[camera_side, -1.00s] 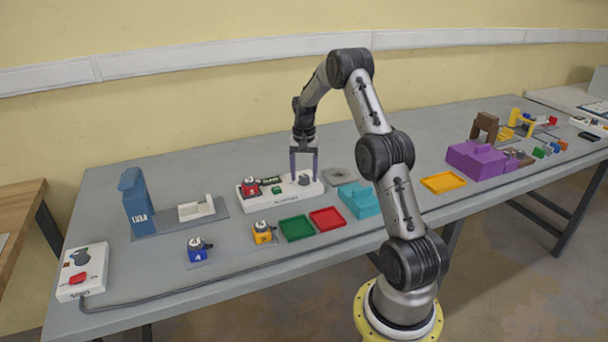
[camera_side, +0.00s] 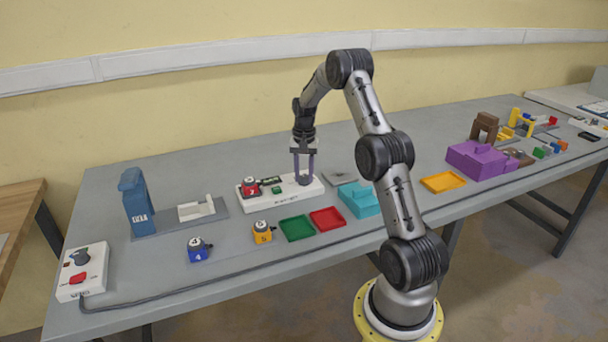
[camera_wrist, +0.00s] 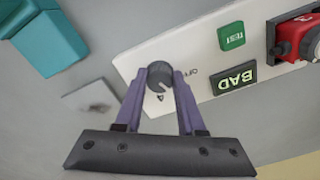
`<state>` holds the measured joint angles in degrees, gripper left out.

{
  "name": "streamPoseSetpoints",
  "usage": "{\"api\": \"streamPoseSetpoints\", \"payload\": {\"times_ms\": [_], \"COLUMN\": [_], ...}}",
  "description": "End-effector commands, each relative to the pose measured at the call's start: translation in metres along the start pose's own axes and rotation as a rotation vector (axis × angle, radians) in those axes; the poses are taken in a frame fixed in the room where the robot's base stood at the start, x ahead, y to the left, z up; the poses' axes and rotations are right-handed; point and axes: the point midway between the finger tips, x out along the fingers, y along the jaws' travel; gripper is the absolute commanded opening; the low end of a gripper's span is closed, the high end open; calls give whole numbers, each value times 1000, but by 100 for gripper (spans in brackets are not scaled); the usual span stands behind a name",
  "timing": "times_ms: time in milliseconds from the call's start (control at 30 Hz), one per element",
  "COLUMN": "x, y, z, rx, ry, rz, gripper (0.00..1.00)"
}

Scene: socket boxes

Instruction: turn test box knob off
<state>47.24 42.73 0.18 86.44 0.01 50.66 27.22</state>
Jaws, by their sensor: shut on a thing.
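The white test box (camera_side: 286,201) lies on the grey table, and it also shows in the wrist view (camera_wrist: 196,45). Its dark round knob (camera_wrist: 160,75) is between my gripper's purple fingers. OFF is printed to the right of the knob in the wrist view. My gripper (camera_side: 304,179) points down over the right end of the box and is shut on the knob; its fingers also show in the wrist view (camera_wrist: 159,85). A green TEST button (camera_wrist: 231,36) and a lit BAD display (camera_wrist: 235,78) are on the box. A red block (camera_side: 250,188) sits at its left end.
Green (camera_side: 296,228) and red (camera_side: 327,219) trays lie in front of the box. A teal box (camera_side: 360,201) stands to the right. A yellow block (camera_side: 263,232) and a blue block (camera_side: 198,250) are nearer the front left.

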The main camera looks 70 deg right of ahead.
Motion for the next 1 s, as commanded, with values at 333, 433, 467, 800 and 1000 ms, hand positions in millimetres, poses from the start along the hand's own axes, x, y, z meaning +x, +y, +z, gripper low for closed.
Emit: {"api": "streamPoseSetpoints", "payload": {"times_ms": [333, 433, 467, 800, 1000], "x": [-1, -1, -1, -2, -2], "y": [1, 1, 1, 2, 2], "z": [0, 0, 0, -1, -1], "rx": [-164, -248, -273, -556, -680], "ry": [0, 1, 0, 2, 2], "rz": [0, 0, 0, 0, 0], "gripper": [0, 0, 0, 0, 0]}}
